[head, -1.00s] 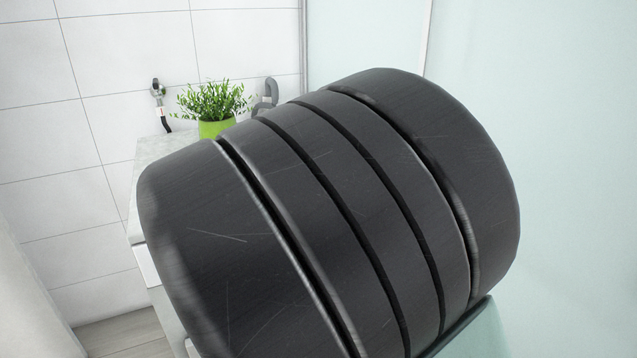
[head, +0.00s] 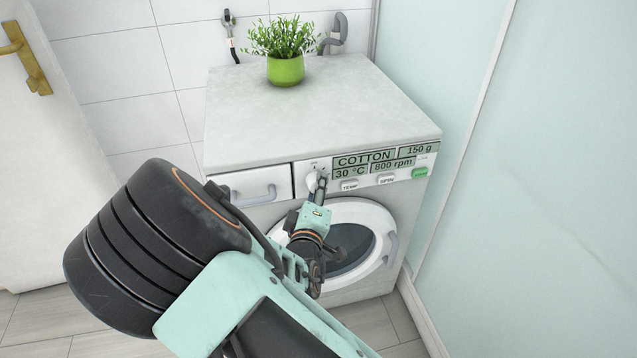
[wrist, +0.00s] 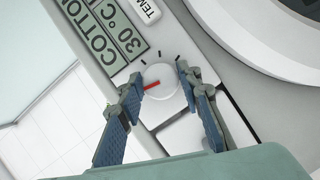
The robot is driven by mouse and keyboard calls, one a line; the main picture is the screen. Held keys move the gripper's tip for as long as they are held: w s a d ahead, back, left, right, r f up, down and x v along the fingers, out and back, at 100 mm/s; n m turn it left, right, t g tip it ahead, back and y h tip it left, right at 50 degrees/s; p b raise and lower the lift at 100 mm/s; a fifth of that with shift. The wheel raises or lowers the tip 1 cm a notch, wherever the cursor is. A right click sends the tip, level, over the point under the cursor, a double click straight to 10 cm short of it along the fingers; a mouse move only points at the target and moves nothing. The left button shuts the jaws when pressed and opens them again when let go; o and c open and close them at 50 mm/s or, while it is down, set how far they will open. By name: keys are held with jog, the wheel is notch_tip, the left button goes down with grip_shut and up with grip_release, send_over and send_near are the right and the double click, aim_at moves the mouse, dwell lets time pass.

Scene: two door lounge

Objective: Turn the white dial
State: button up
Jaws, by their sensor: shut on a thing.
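The white dial (wrist: 162,97) is on the front panel of a white washing machine (head: 330,95), left of its display. In the wrist view the dial is round, with a red pointer line and black tick marks around it. My gripper (wrist: 161,84) has one finger on each side of the dial and is shut on it. In the head view my gripper (head: 319,188) reaches the panel from below and partly hides the dial (head: 311,182). The display (head: 364,160) reads COTTON, 30 °C, 800 rpm and 150 g.
A detergent drawer (head: 250,187) is left of the dial, and TEMP (head: 349,185) and SPIN buttons are to its right. The round door (head: 372,222) is below. A green potted plant (head: 285,68) stands on top. A glass panel (head: 540,180) rises at the right.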

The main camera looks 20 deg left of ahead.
jog(key=shift+n+t+h, duration=0.3)
jog(key=shift+n+t, duration=0.2)
jog(key=shift+n, duration=0.5)
jog(key=shift+a, duration=0.1)
jog(key=shift+r, duration=0.1)
jog(key=o, duration=1.2)
jog(key=shift+c, duration=0.2)
jog(key=s+d, duration=0.2)
jog(key=s, duration=0.9)
jog(key=shift+s+r, duration=0.25)
jog(key=shift+s, duration=0.1)
